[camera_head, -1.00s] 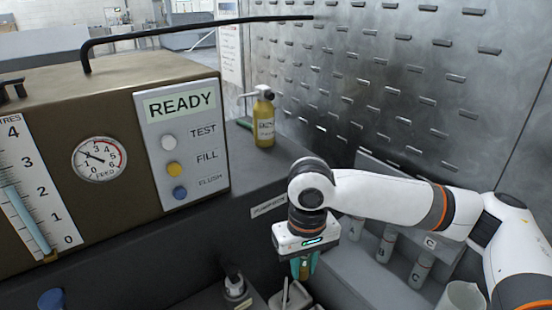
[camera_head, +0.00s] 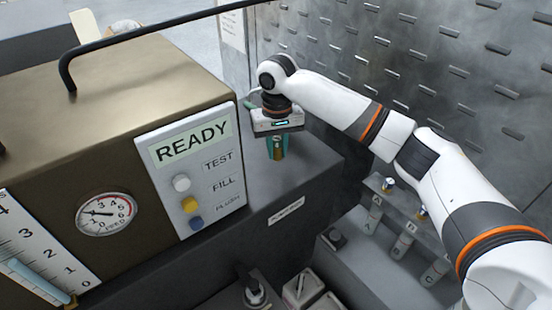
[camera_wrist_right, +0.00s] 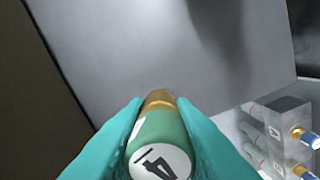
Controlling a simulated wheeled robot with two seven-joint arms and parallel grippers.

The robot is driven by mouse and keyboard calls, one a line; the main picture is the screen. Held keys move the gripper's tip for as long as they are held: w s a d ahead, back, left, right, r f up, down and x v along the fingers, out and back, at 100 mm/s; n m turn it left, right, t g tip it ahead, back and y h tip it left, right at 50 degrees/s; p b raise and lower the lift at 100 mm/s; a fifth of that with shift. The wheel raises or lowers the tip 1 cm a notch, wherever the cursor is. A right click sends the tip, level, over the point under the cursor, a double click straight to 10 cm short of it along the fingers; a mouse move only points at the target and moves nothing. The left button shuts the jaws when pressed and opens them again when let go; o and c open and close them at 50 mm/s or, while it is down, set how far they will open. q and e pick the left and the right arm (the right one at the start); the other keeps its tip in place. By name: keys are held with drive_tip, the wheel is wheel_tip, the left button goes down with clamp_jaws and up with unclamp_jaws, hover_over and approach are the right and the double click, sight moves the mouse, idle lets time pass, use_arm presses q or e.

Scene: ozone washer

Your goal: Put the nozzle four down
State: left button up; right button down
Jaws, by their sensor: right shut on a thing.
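My right gripper (camera_head: 277,152) is shut on nozzle four, over the dark grey counter just right of the brown machine. In the right wrist view, nozzle four (camera_wrist_right: 160,140) is a green cylinder with a brass-coloured tip and a white end marked with a black figure, gripped between the teal fingers. The tip points toward the grey counter top (camera_wrist_right: 140,50). I cannot tell whether the tip touches the counter. My left gripper is not in view.
The brown machine (camera_head: 120,130) with a READY panel (camera_head: 190,150) stands left of the gripper. A rack with lettered slots (camera_head: 400,220) and blue-and-brass nozzles is at the right. A perforated metal wall (camera_head: 350,70) rises behind. The counter's front part is clear.

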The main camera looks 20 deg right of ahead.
sight(277, 174)
drive_tip(key=shift+s+f, duration=0.1)
drive_tip(key=shift+f, duration=0.75)
wheel_tip(277, 174, down, 3)
drive_tip(key=shift+f+p, duration=0.2)
drive_tip(key=shift+p, duration=0.3)
drive_tip(key=shift+f, duration=0.15)
drive_tip(key=shift+f, duration=0.15)
drive_tip(key=c, duration=1.2)
unclamp_jaws()
drive_tip(key=shift+c, duration=0.2)
